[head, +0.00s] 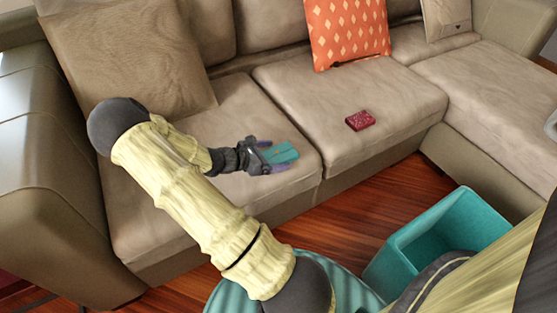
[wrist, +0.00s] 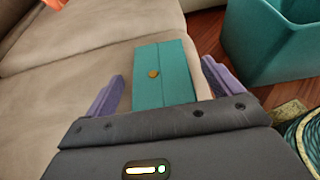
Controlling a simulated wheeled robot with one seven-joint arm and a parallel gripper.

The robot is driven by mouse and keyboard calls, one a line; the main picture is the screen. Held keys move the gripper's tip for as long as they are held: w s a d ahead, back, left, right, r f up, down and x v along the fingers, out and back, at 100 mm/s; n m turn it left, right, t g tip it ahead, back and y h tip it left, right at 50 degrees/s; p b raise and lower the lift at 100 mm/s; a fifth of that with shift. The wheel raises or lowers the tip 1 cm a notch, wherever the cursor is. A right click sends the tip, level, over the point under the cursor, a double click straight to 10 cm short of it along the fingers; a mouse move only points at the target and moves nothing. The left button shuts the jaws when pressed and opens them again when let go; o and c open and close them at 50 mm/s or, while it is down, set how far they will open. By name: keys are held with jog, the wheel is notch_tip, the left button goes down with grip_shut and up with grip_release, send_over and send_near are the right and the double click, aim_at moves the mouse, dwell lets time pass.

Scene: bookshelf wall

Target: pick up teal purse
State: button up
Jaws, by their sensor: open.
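The teal purse (wrist: 162,77) is a flat rectangle with a round gold clasp. It lies on the beige sofa seat near its front edge. It also shows in the head view (head: 283,153), partly hidden by my gripper. My gripper (wrist: 158,92) is open, with one purple finger on each side of the purse and a visible gap on both sides. In the head view my gripper (head: 271,156) is low over the seat. The near end of the purse is hidden behind the gripper body, and I cannot tell whether the fingers touch the seat.
A teal bin (head: 437,240) stands on the wooden floor in front of the sofa. A dark red box (head: 360,121) lies on the seat to the right. An orange pillow (head: 347,30) and a brown pillow (head: 128,58) lean on the backrest. The seat around the purse is clear.

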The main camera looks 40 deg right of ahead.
aim_at(275, 155)
jog(key=shift+s+d+f, duration=0.15)
jog(key=shift+d, duration=0.3)
jog(key=c, duration=1.1)
notch_tip(275, 155, up, 10)
jog(key=p, duration=0.5)
